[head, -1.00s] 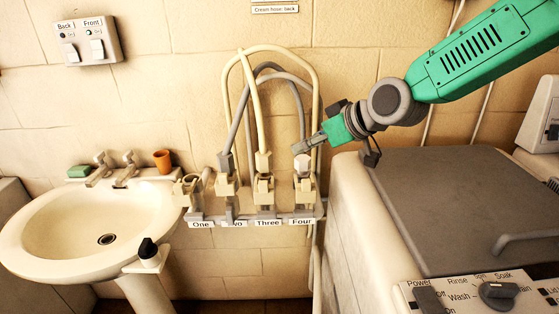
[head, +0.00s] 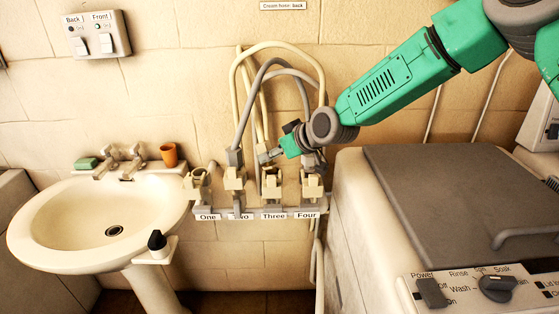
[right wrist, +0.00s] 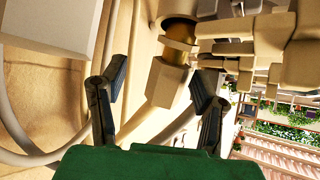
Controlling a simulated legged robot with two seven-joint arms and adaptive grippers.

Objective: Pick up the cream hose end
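The cream hose end (right wrist: 165,82) is a pale, faceted connector at the tap marked Three (head: 271,184). In the right wrist view, the right gripper (right wrist: 160,85) is open, with one dark finger on each side of the hose end. Gaps show between the fingers and the connector. The cream hose (right wrist: 140,124) runs from the connector down toward the palm. My left gripper is not in view.
A grey hose end (head: 235,157) is at tap Two, left of the gripper. Tap One (head: 197,184) has no hose. A washbasin (head: 50,222) stands left, a washing machine (head: 345,215) right. A switch panel (head: 96,35) and a sign (head: 283,5) are on the wall.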

